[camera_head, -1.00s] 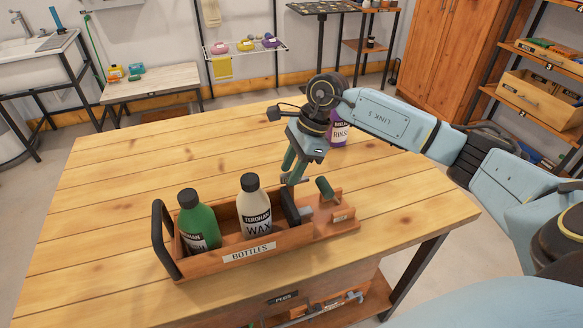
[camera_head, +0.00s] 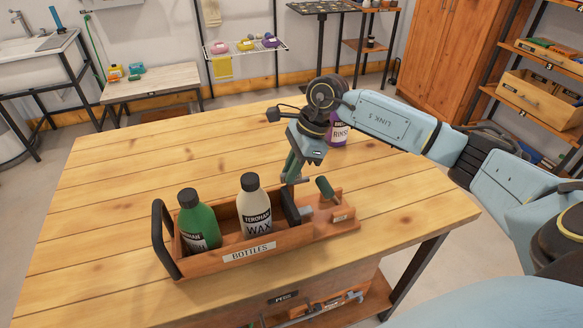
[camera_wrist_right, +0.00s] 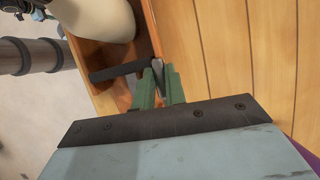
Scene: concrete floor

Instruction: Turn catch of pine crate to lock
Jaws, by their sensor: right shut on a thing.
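The pine crate (camera_head: 215,263) stands on the table with a "BOTTLES" label on its front. A green bottle (camera_head: 198,222) and a cream wax bottle (camera_head: 254,210) stand in it. My right gripper (camera_head: 292,180) points down at the crate's back right, beside the dark upright handle (camera_head: 289,207). In the wrist view its green fingers (camera_wrist_right: 160,82) are closed around a small grey metal piece (camera_wrist_right: 158,70), which looks like the catch. The fingers hide much of it, so its exact angle cannot be told. My left gripper is out of view.
A purple rinse bottle (camera_head: 338,130) stands on the table (camera_head: 120,170) behind my right wrist. A dark green cylinder (camera_head: 325,187) and a grey block (camera_head: 307,213) are at the crate's right end. The table's left side is clear.

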